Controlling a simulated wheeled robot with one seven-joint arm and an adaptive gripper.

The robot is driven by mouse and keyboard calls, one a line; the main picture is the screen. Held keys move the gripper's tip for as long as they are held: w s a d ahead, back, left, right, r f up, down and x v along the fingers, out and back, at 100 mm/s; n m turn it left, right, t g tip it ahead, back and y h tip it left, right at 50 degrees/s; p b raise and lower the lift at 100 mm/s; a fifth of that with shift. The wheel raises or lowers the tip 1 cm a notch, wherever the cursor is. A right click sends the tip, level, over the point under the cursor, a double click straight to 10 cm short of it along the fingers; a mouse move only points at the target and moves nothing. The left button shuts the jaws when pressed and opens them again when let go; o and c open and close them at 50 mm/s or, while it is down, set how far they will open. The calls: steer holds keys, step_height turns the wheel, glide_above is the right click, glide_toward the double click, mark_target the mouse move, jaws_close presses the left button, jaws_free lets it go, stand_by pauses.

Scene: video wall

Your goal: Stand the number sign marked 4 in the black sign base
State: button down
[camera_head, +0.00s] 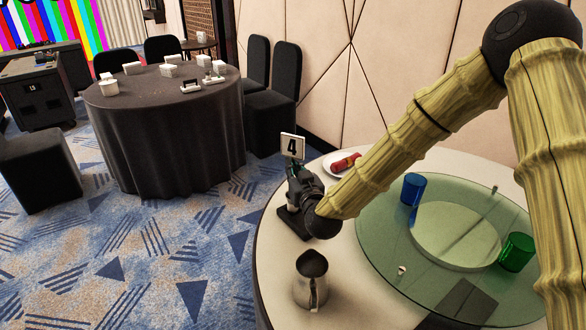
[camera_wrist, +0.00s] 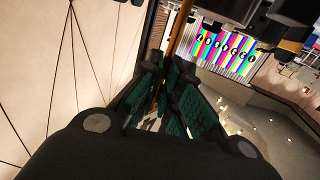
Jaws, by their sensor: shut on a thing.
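The number sign (camera_head: 292,146) is a white card with a black 4, and it stands roughly upright above my gripper (camera_head: 295,172). My gripper is shut on the lower part of the sign. In the wrist view, the green-padded fingers of my gripper (camera_wrist: 165,80) close around a thin brownish upright strip (camera_wrist: 180,28), which looks like the sign seen edge-on. The black sign base (camera_head: 291,224) lies on the near left edge of the round table (camera_head: 268,262), below my gripper. My gripper partly hides the base, and I cannot tell whether the sign's foot touches it.
A metal pitcher (camera_head: 311,284) stands in front of the base. A plate (camera_head: 332,169) with a red item (camera_head: 346,163) is behind my wrist. A glass turntable (camera_head: 385,240) carries a blue cup (camera_head: 413,189) and a green cup (camera_head: 517,252). A dark-clothed table (camera_head: 175,140) stands farther back.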

steer(key=shift+f+b, duration=1.35)
steer(key=shift+f, duration=0.8)
steer(key=c, duration=1.5)
jaws_free()
steer(key=shift+c, duration=0.2)
steer(key=v, duration=0.8)
steer(key=shift+r, duration=0.1)
